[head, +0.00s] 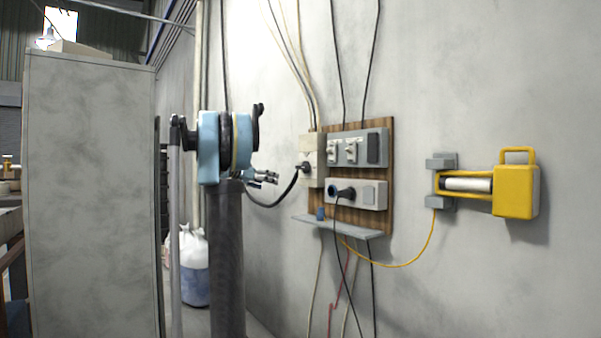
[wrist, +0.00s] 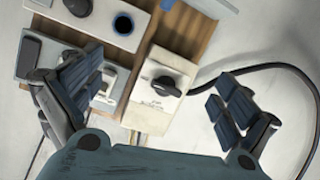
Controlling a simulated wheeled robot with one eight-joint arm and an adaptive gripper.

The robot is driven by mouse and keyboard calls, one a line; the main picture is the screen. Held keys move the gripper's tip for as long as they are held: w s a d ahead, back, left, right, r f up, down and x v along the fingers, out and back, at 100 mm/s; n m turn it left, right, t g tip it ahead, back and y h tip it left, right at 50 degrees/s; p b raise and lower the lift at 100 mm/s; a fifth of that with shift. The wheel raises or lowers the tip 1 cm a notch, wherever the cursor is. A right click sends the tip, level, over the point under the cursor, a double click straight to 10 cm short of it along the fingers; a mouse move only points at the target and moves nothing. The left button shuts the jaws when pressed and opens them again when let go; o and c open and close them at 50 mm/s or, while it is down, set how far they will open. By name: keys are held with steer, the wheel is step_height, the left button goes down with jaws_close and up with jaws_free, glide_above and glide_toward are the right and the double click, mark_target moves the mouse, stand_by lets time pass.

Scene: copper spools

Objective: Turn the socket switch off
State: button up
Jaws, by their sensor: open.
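Below is a white socket panel (head: 350,203) with a dark round outlet, a black plug and a square rocker (head: 369,194). The knob's exact setting is unclear.
A grey panel with switches (head: 344,150) sits above the socket panel. A small shelf (head: 345,228) juts out below, with a blue item on it. A black cable (head: 285,195) loops near my gripper. A yellow wall lamp (head: 515,190) is at right, a grey cabinet (head: 90,190) at left.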

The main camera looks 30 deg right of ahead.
mark_target(300, 168)
steer(key=w+d+r+m+h, duration=0.35)
steer(key=w+d+r, duration=0.25)
steer(key=w+d, duration=0.3)
steer(key=shift+n+g, duration=0.25)
steer(key=shift+g, duration=0.05)
steer(key=w+d, duration=0.1)
steer(key=d, duration=0.9)
steer(key=w+d, duration=0.1)
steer(key=d, duration=0.5)
steer(key=shift+w, duration=0.3)
steer(key=c, duration=1)
